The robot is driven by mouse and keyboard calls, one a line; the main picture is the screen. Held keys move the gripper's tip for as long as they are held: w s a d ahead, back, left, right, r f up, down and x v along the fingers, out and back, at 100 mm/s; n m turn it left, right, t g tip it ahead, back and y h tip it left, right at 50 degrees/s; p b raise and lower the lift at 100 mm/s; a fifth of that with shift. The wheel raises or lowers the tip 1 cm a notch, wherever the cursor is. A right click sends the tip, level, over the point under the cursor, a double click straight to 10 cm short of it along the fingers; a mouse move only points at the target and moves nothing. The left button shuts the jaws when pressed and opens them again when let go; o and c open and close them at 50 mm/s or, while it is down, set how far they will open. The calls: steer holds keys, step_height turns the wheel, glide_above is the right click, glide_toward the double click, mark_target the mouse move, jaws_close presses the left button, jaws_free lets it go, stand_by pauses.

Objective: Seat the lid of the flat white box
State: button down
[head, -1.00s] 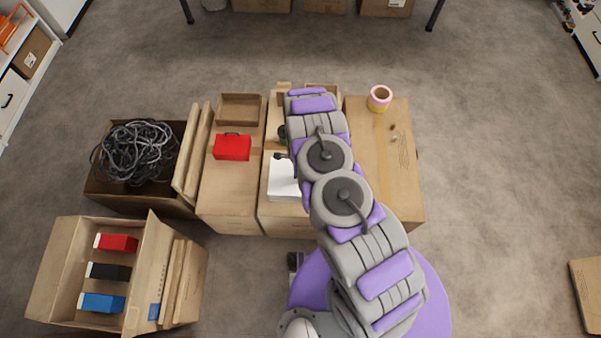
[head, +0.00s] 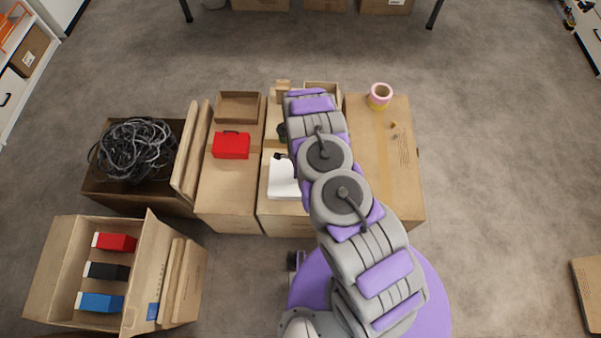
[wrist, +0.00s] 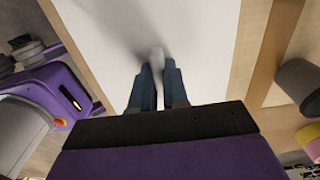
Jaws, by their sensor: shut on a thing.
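In the wrist view a broad white surface (wrist: 105,25), which looks like the box's lid, fills the space beyond my fingers. My gripper (wrist: 159,75) is shut on a small pale upright piece, apparently the lid's handle, over the middle of this surface. Its fingers are hidden by my arm in the head view. I cannot tell whether the lid sits flush on the box, as its edges are partly out of view.
A red case (head: 231,146) and an open shallow carton (head: 238,93) are to the left. A tape roll (head: 380,95) stands at the right, where the carton top is mostly clear. A carton of tangled cables (head: 135,150) and a carton of coloured boxes (head: 62,270) stand further left.

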steer(key=shift+f, duration=0.3)
steer(key=c, duration=1.1)
jaws_free()
steer(key=shift+o, duration=0.2)
steer(key=shift+r, duration=0.1)
step_height(320, 180, up, 17)
steer(key=p, duration=1.2)
steer(key=shift+r, duration=0.1)
